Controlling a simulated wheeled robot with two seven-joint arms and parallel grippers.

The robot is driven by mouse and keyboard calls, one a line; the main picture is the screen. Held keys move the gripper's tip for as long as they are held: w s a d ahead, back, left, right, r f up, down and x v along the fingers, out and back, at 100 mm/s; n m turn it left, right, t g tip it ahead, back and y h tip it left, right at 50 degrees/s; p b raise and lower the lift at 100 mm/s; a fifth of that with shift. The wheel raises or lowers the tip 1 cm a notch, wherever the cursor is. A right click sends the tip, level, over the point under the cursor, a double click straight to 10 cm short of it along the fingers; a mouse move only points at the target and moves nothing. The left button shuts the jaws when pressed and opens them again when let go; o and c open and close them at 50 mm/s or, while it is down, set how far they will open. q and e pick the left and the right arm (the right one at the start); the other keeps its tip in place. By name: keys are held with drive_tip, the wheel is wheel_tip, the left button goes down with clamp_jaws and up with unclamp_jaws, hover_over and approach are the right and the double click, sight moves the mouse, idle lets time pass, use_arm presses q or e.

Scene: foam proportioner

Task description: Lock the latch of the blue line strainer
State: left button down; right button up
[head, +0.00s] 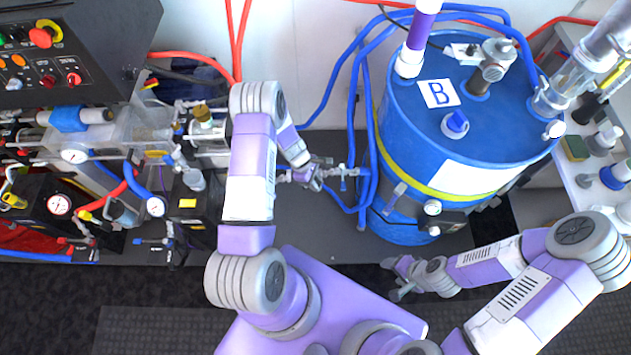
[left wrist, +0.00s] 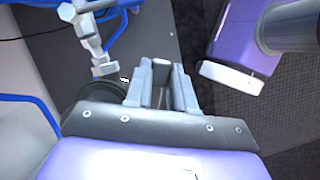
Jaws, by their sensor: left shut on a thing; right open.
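A small grey metal fitting with blue hose ends (head: 345,172) stands between the blue drum and my left arm, and seems to be the blue line strainer. In the left wrist view the grey fitting (left wrist: 92,45) is at the upper left, beside the fingers. My left gripper (head: 316,184) is at the fitting's left end. In the left wrist view its fingers (left wrist: 161,80) are close together on a small dark part. I cannot tell whether that part is the latch, and the latch's position is hidden. My right gripper (head: 398,280) is open, in front of the drum.
A large blue drum (head: 450,130) marked B stands right of the fitting, with blue hoses along its left side. A crowded panel of gauges and valves (head: 90,180) fills the left. Grey floor (head: 340,225) lies clear in front of the fitting.

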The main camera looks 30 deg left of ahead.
use_arm(q)
drive_tip(key=m, duration=0.2)
drive_tip(key=s+m+g+b, duration=0.1)
drive_tip(key=shift+f+m, duration=0.1)
drive_tip(key=shift+m, duration=0.3)
drive_tip(key=shift+s+a+m+g+y+b, duration=0.4)
drive_tip(key=shift+m+g+b, duration=0.2)
drive_tip(key=shift+m, duration=1)
drive_tip(key=shift+s+a+m+g+y+b, duration=0.2)
drive_tip(key=shift+s+m+g+b, duration=0.35)
drive_tip(key=shift+m, duration=1.05)
drive_tip(key=shift+s+a+m+g+y+b, duration=0.25)
drive_tip(key=shift+s+m+g+y+b, duration=0.25)
drive_tip(key=shift+m, duration=1.1)
drive_tip(key=c, duration=1)
unclamp_jaws()
drive_tip(key=shift+o, duration=0.2)
drive_tip(key=shift+w, duration=0.1)
